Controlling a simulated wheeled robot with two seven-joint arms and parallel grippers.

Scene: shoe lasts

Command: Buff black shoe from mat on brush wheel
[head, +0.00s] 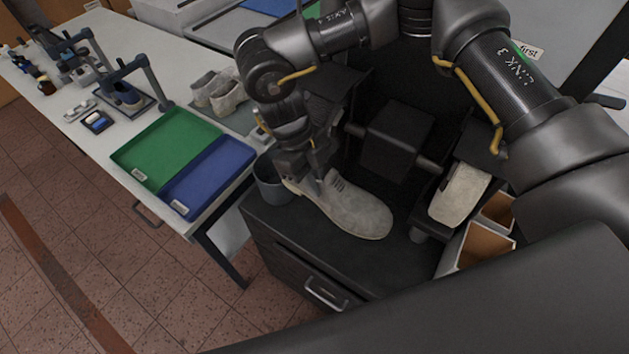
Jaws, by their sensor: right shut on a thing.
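A grey, dusty-looking shoe (356,211) is over the dark top of the machine cabinet (290,236), toe pointing to the lower right. My right gripper (318,178) is shut on it at its heel end. I cannot tell whether the shoe touches the cabinet top. A dark motor housing (396,140) stands between. A green mat or tray (166,147) and a blue one (209,176) lie on the white table, both empty. My left gripper is not in view.
A grey cup or bin (271,181) stands left of the shoe's heel. Open boxes (474,247) sit below the wheel. Pale shoes (217,92), a dark shoe (128,96) at a stand, and small bottles are on the white table (98,142). Floor at lower left is clear.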

